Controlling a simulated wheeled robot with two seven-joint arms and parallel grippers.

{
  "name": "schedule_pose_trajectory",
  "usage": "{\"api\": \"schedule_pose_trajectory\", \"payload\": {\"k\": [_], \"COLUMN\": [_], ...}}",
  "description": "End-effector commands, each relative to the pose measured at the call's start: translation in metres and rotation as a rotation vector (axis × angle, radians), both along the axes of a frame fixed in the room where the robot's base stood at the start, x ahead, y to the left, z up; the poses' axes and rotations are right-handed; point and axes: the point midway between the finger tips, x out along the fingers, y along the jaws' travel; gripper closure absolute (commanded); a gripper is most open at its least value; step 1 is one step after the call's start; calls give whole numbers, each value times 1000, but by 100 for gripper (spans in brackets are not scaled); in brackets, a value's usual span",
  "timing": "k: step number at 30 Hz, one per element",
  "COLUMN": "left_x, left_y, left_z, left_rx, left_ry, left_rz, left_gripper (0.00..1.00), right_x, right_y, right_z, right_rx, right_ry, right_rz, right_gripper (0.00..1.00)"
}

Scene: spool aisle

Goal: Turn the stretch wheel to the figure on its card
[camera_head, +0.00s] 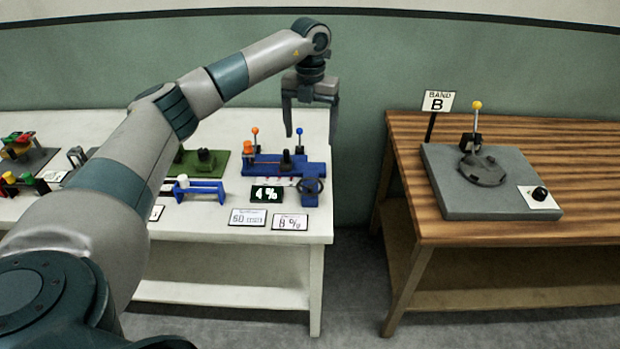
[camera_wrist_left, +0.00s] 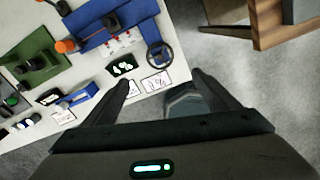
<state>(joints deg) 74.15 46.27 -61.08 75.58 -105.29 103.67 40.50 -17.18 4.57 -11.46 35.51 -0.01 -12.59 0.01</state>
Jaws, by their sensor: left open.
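The stretch wheel, a small dark handwheel (camera_head: 311,187), sits at the front right corner of the blue machine (camera_head: 262,166) on the white table; it also shows in the left wrist view (camera_wrist_left: 159,54). A display (camera_head: 266,194) beside it reads 4 %. A card (camera_head: 290,222) at the table's front edge reads 8 %, and a card (camera_head: 247,217) left of it reads 50 with a unit too small to read. My left gripper (camera_head: 311,131) is open and empty, raised above the right end of the white table, apart from the wheel. My right gripper is out of view.
The white table (camera_head: 190,229) also holds a green machine (camera_head: 203,160) and a blue frame (camera_head: 196,190) to the left. A wooden table (camera_head: 400,150) with a grey plate (camera_head: 480,205) and a BAND B sign (camera_head: 438,101) stands right, across a floor gap.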

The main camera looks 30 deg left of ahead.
Motion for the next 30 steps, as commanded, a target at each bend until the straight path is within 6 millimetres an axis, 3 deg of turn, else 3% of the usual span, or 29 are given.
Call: {"api": "schedule_pose_trajectory", "payload": {"k": [8, 30], "left_x": [-1, -1], "left_y": [0, -1], "left_z": [-30, -154], "left_rx": [0, -3], "left_ry": [4, 2], "left_rz": [0, -1], "left_gripper": [19, 19], "right_x": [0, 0], "right_y": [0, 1], "right_z": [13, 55], "right_rx": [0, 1], "right_ry": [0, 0], "right_rz": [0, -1], "right_gripper": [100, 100]}}
